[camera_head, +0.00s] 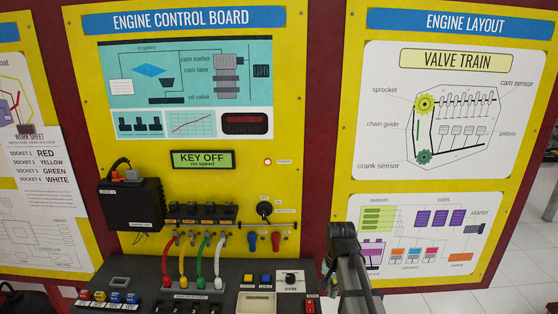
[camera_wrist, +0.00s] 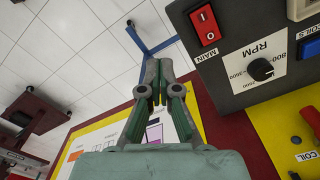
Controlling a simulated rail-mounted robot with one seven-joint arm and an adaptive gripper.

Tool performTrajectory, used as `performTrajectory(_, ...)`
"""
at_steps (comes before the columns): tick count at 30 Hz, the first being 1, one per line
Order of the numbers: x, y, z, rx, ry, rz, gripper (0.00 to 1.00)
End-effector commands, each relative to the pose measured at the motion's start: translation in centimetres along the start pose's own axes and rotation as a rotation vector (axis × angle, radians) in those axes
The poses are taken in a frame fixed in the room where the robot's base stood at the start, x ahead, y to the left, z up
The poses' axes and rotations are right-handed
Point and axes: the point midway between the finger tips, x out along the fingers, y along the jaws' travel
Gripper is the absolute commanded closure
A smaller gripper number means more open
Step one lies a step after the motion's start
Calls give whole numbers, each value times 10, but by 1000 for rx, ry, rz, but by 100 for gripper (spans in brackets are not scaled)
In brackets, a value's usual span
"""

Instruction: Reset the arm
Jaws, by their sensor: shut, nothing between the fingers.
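My gripper (camera_wrist: 159,70) is shut and empty in the wrist view, its fingertips together above tiled floor in the picture. In the head view, part of my arm (camera_head: 347,250) shows at the lower middle right, in front of the gap between the two yellow boards and beside the right end of the control console (camera_head: 232,272). The fingertips are hard to make out there. I cannot see them touching anything.
The console carries a red MAIN switch (camera_wrist: 205,25) and an RPM knob (camera_wrist: 261,69), close right of my gripper in the wrist view. Red, yellow, green and white cables rise from the console. The engine layout board (camera_head: 440,185) stands at right. Open floor (camera_head: 515,270) shows beyond.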

Motion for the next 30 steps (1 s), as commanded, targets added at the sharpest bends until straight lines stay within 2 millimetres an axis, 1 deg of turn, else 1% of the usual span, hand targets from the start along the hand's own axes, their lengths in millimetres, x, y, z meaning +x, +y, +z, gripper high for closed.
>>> performTrajectory(1, 11, 3, 6, -16, -3, 2, 100)
performTrajectory(8, 48, 11, 19, -94, -3, 2, 100)
performTrajectory(14, 87, 21, 37, -182, -3, 1, 100)
performTrajectory(17, 114, 30, 52, -244, -5, 2, 100)
performTrajectory(20, 144, 41, 71, -323, -5, 2, 100)
performTrajectory(24, 187, 60, 103, -446, -5, 1, 100)
performTrajectory(27, 214, 74, 127, -537, -3, 1, 100)
performTrajectory(28, 231, 76, 131, -535, -27, 7, 100)
performTrajectory(29, 244, 80, 138, -532, -49, 13, 100)
performTrajectory(30, 259, 85, 148, -531, -78, 21, 100)
